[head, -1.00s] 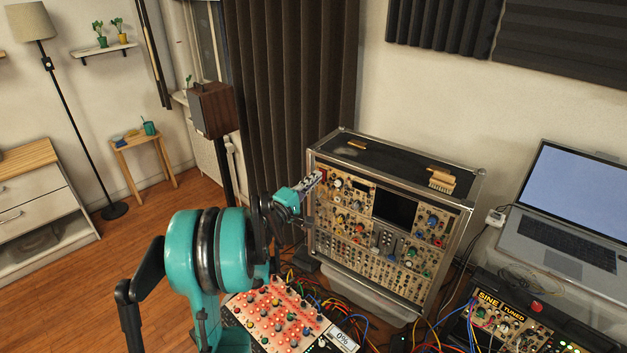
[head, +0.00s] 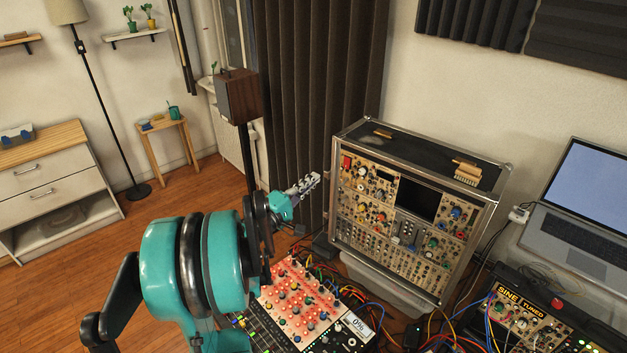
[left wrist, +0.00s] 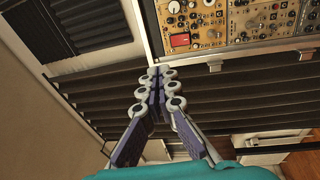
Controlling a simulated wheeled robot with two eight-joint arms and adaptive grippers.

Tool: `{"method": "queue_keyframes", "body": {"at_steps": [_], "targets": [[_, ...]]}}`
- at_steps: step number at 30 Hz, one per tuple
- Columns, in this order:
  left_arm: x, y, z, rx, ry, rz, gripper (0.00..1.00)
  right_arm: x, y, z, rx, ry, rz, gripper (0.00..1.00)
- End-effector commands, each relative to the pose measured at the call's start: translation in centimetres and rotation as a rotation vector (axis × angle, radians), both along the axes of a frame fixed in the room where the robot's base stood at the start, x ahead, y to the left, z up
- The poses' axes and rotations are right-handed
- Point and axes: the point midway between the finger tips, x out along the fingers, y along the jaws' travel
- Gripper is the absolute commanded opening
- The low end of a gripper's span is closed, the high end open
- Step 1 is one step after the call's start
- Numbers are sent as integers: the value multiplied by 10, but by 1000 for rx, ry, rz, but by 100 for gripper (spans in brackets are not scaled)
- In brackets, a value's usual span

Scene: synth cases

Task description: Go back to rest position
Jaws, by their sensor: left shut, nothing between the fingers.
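My left gripper (head: 314,180) is shut and empty in the head view, held in the air just left of the modular synth case (head: 345,262). A gap shows between its fingertips and the case. In the left wrist view the two fingers (left wrist: 155,80) meet at their tips. The case panel with its red switch (left wrist: 180,40) shows beyond them at the top. My right gripper is in neither view.
A red-lit pad controller (head: 297,303) with tangled cables lies below my left arm. A laptop (head: 580,215) and a "SINE TUNED" box (head: 520,307) stand at the right. A speaker (head: 238,96) stands behind. Open wooden floor (head: 90,290) lies left.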

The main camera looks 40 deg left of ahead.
Motion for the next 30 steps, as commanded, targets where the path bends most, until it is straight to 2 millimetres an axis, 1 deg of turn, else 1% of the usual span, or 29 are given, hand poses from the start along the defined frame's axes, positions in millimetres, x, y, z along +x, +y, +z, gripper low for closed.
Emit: {"method": "queue_keyframes", "body": {"at_steps": [12,14,15,17,20,21,23,24,26,27,29,30], "targets": [[1,-1,-1,1,2,-2,0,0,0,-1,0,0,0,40],[3,-8,-3,10,15,-13,0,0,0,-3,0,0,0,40],[7,-17,-8,23,34,-27,0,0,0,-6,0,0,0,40],[14,-39,-18,56,80,-64,0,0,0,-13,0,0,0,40],[25,-98,-46,157,200,-163,0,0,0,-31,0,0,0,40],[26,-126,-61,213,260,-210,0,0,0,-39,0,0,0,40],[23,-169,-86,311,352,-287,0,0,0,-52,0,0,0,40],[17,-196,-102,380,411,-336,0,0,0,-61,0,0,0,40],[4,-231,-127,491,493,-405,0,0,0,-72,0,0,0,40],[-7,-251,-142,565,543,-447,0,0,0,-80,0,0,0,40],[-26,-275,-165,682,612,-506,0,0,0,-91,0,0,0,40],[-39,-290,-180,763,653,-541,0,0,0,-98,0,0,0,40]]}}
